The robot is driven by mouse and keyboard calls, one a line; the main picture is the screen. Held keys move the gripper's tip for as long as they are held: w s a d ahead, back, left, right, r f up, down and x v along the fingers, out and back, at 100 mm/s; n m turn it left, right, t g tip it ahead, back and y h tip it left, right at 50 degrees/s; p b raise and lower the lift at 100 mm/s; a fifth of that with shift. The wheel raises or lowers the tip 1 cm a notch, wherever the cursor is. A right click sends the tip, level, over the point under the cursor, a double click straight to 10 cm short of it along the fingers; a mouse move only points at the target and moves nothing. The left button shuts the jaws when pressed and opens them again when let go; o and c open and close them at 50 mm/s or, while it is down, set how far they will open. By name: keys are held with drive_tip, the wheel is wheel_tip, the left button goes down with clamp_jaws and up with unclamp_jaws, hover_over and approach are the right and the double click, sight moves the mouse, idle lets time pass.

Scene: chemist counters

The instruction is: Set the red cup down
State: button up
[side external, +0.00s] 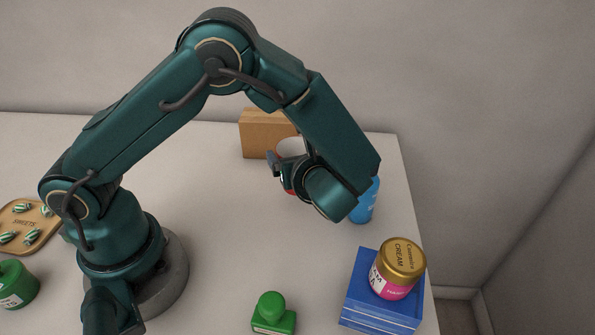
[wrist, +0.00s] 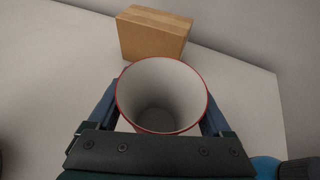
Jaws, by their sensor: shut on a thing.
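The red cup (wrist: 162,92) fills the middle of the wrist view, with its pale inside and red rim facing the camera. My gripper (wrist: 160,105) has one finger on each side of the cup and is shut on it. In the side external view only part of the cup (side external: 290,149) shows, its pale opening and a bit of red behind my gripper (side external: 281,172). The cup's base is hidden, so I cannot tell whether it touches the counter (side external: 205,215).
A wooden block (side external: 256,135) stands just behind the cup. A blue bottle (side external: 364,203) is close on the right. A cream jar (side external: 397,270) sits on blue books (side external: 372,313) at the front right. A sweets tray (side external: 24,210) lies left.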

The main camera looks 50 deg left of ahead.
drive_tip(key=shift+f, duration=2)
drive_tip(key=shift+f, duration=0.15)
drive_tip(key=o, duration=1.1)
